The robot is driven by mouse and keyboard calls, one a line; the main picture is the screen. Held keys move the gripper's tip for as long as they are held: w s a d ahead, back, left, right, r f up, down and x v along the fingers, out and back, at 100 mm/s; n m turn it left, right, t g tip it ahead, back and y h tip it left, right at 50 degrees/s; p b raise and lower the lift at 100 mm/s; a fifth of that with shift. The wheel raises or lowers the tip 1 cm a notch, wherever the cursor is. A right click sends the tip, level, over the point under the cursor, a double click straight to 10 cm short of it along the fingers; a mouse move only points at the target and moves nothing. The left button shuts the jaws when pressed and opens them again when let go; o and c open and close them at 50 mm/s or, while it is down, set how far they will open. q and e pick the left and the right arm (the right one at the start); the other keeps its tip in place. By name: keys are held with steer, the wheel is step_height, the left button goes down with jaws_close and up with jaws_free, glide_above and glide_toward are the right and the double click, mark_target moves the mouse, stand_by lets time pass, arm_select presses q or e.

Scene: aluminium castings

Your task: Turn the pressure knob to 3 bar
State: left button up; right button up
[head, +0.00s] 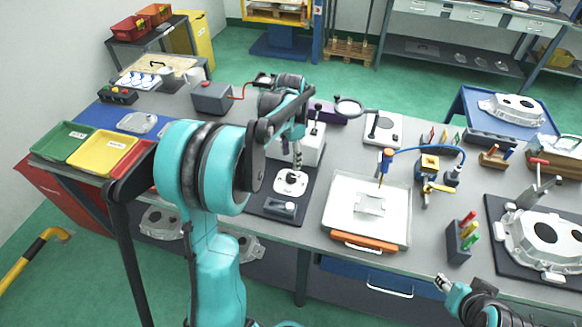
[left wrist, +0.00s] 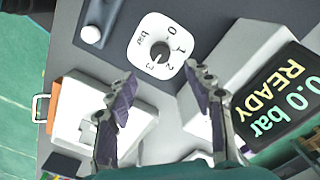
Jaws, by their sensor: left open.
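The pressure knob (left wrist: 160,52) is a small dark round knob on a white dial plate (left wrist: 143,40) marked 0, 1, 2, 3 and "bar". I cannot make out its pointer clearly. The dial plate also shows in the head view (head: 291,184), on a dark base. My left gripper (left wrist: 160,74) is open and empty, its two fingers apart, with the dial just beyond the tips in the left wrist view; in the head view the left gripper (head: 298,158) is above the dial. A display (left wrist: 275,105) reads "0.0 bar READY". My right gripper (head: 442,283) is at the table's front edge; its opening is unclear.
A grey block with a white knob (head: 283,207) lies in front of the dial. A white tray (head: 340,222) stands to the right. A magnifier (head: 348,107) and a blue-hosed fixture (head: 428,165) stand farther right. Coloured bins (head: 100,152) are at left.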

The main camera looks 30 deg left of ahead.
arm_select(q)
steer(key=shift+r, duration=1.55)
steer(key=s+d+r+n+t, duration=0.1)
steer(key=s+d+n+t, duration=0.5)
steer(key=s+d, duration=0.9)
steer(key=s+t, duration=0.1)
steer(key=s, duration=0.3)
steer(key=shift+d+r, duration=0.15)
steer(key=shift+d, duration=0.05)
